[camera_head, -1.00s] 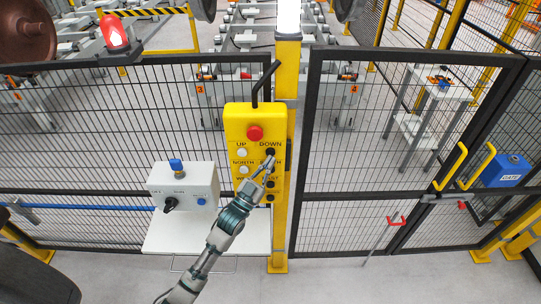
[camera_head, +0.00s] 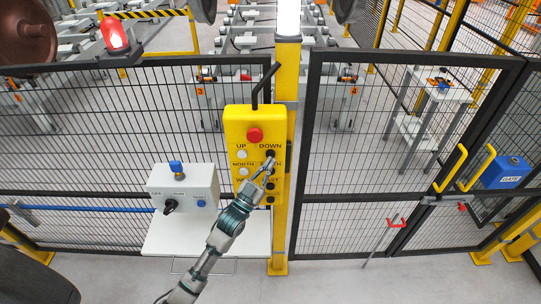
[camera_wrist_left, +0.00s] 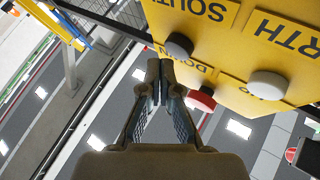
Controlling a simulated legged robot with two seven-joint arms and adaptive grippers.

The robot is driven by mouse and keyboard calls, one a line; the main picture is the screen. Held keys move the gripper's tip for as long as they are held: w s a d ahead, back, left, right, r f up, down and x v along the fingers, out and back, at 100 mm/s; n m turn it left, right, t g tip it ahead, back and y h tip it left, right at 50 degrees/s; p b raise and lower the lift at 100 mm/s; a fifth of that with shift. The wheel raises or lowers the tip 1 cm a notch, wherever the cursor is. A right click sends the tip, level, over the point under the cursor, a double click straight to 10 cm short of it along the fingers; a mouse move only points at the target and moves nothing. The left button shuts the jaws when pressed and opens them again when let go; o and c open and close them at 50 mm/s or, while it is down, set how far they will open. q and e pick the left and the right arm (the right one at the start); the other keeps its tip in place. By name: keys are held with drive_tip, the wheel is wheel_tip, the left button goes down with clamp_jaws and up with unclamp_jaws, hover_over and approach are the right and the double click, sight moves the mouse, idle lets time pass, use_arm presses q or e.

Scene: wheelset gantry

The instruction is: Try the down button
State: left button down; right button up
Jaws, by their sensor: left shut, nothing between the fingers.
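The yellow control pendant (camera_head: 256,118) hangs in front of the yellow post, with a red stop button (camera_head: 255,135) near its top. The black DOWN button (camera_head: 270,154) is in its right column under the DOWN label; the white UP button (camera_head: 241,154) is to its left. My left gripper (camera_head: 268,169) is shut and empty, its tips just below the DOWN button. In the left wrist view the shut fingertips (camera_wrist_left: 161,65) are close beside the black DOWN button (camera_wrist_left: 179,45); I cannot tell whether they touch. My right gripper is not in view.
A grey control box (camera_head: 183,184) with a blue-topped switch stands on a white shelf (camera_head: 205,240) left of the pendant. Dark mesh fence panels run behind. A gate with yellow handles (camera_head: 451,167) and a blue GATE box (camera_head: 506,171) is at right.

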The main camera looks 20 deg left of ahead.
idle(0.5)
use_arm(q)
drive_tip(key=shift+w+a+r, duration=0.1)
drive_tip(key=shift+w, duration=0.25)
drive_tip(key=shift+w+a, duration=0.15)
drive_tip(key=shift+w, duration=0.25)
idle(0.6)
drive_tip(key=shift+s, duration=0.15)
idle(1.0)
drive_tip(key=shift+s+d+p, duration=0.25)
drive_tip(key=shift+s+p, duration=0.2)
drive_tip(key=shift+s, duration=0.25)
drive_tip(key=shift+s, duration=0.1)
